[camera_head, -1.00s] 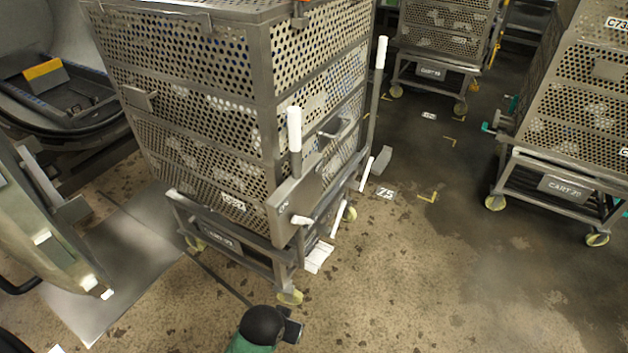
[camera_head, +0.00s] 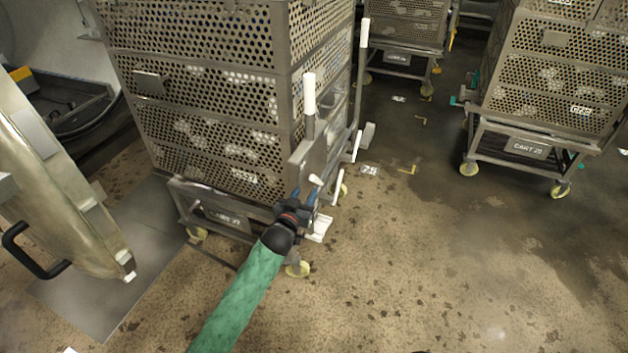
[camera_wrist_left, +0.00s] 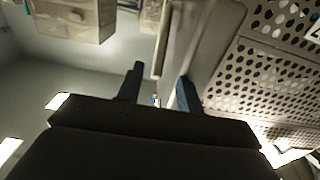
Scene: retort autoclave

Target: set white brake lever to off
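A perforated metal cart (camera_head: 215,110) stands before me with a grey plate (camera_head: 308,150) at its near right corner. White-tipped levers are mounted there: a short one with a white knob (camera_head: 315,180) and a white bar (camera_head: 356,146) farther right. I cannot tell for sure which is the brake lever. My left gripper (camera_head: 304,196) is at the plate's lower edge, just below the white knob. Its blue fingers are apart and look empty. In the left wrist view the fingers (camera_wrist_left: 158,92) are also apart, with a pale bar (camera_wrist_left: 160,40) beyond them. My right gripper is out of view.
Upright white handles (camera_head: 309,93) rise above the plate. A white pedal (camera_head: 320,229) sits low at the cart's corner. A round metal door with a black handle (camera_head: 32,252) is at left.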

